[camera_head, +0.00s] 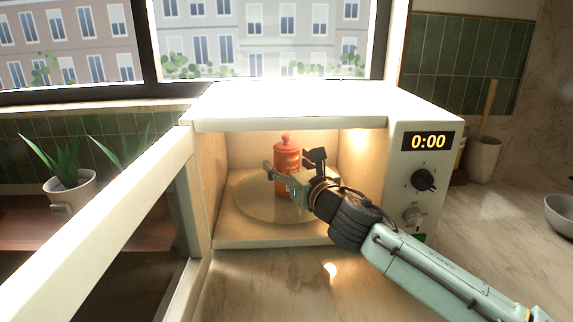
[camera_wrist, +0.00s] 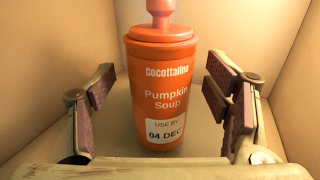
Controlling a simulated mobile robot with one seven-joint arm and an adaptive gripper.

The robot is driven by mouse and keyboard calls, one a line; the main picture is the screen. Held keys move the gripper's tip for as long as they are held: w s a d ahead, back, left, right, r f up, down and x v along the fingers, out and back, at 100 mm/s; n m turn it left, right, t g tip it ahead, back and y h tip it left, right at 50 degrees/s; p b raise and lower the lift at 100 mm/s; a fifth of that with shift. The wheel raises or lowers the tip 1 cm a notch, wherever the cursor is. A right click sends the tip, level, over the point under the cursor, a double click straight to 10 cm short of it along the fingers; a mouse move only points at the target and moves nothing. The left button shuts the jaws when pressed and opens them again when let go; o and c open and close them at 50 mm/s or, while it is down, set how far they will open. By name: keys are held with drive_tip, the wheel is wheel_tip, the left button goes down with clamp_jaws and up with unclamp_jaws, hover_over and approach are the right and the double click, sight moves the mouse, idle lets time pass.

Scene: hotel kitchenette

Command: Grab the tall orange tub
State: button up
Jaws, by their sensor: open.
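The tall orange tub (camera_head: 286,157) stands upright on the turntable (camera_head: 246,207) inside the open microwave. In the wrist view the tub (camera_wrist: 162,85) has a knobbed lid and a label reading "Pumpkin Soup" and "USE BY 04 DEC". My gripper (camera_head: 291,172) reaches into the microwave from the front right, in front of the tub. In the wrist view my gripper (camera_wrist: 168,100) is open, with one finger to the left and one to the right of the tub. Gaps show on both sides, and the tub lies between and slightly beyond the fingers.
The microwave (camera_head: 300,104) has its door (camera_head: 95,225) swung open to the left. Its right wall is close to my gripper. A potted plant (camera_head: 70,190) stands left behind the door. A utensil pot (camera_head: 484,160) and a bowl (camera_head: 562,214) are on the right counter.

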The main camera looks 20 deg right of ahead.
drive_tip(key=shift+w, duration=0.85)
drive_tip(key=shift+c, duration=0.2)
drive_tip(key=shift+a, duration=0.1)
drive_tip(key=c, duration=1.4)
